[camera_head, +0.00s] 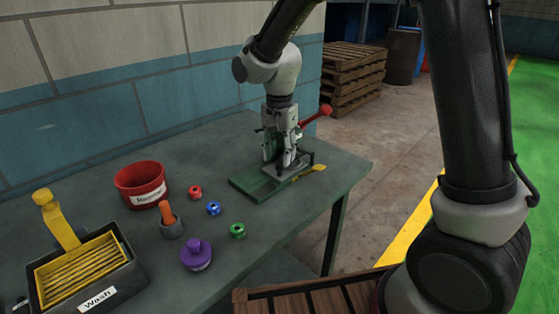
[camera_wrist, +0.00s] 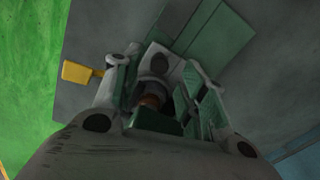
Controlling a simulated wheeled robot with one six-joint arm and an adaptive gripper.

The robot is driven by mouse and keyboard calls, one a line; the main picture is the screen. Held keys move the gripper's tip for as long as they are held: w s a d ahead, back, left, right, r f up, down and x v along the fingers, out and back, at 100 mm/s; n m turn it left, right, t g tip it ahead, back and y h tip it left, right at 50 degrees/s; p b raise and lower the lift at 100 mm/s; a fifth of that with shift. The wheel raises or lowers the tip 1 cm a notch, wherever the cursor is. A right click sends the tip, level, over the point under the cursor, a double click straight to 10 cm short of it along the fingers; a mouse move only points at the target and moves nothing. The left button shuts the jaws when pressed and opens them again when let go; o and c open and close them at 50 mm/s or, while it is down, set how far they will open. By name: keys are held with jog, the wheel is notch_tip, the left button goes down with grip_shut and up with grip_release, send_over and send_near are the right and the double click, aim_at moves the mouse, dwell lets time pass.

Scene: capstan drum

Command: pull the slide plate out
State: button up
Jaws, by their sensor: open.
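A green press-like fixture (camera_head: 256,187) stands at the far right part of the bench, with a red-knobbed lever (camera_head: 325,111) at its back. A flat grey plate, which looks like the slide plate (camera_head: 280,172), lies on its green base. A yellow tab (camera_head: 313,171) sticks out at the right; it also shows at the left in the wrist view (camera_wrist: 76,74). My gripper (camera_head: 285,160) points down over the grey plate with its fingers apart. In the wrist view, a dark part with a brownish end (camera_wrist: 152,102) shows between the fingers; I cannot tell whether they touch it.
The bench's right edge is close beyond the yellow tab.

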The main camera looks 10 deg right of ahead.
jog(key=shift+f, duration=1.35)
grip_shut()
jog(key=s+a, duration=0.1)
jog(key=a, duration=0.1)
jog(key=s+a, duration=0.2)
jog(key=a, duration=0.1)
jog(key=s+a, duration=0.2)
jog(key=shift+s+a, duration=0.25)
grip_release()
jog(key=shift+a, duration=0.15)
jog(key=shift+r, duration=0.1)
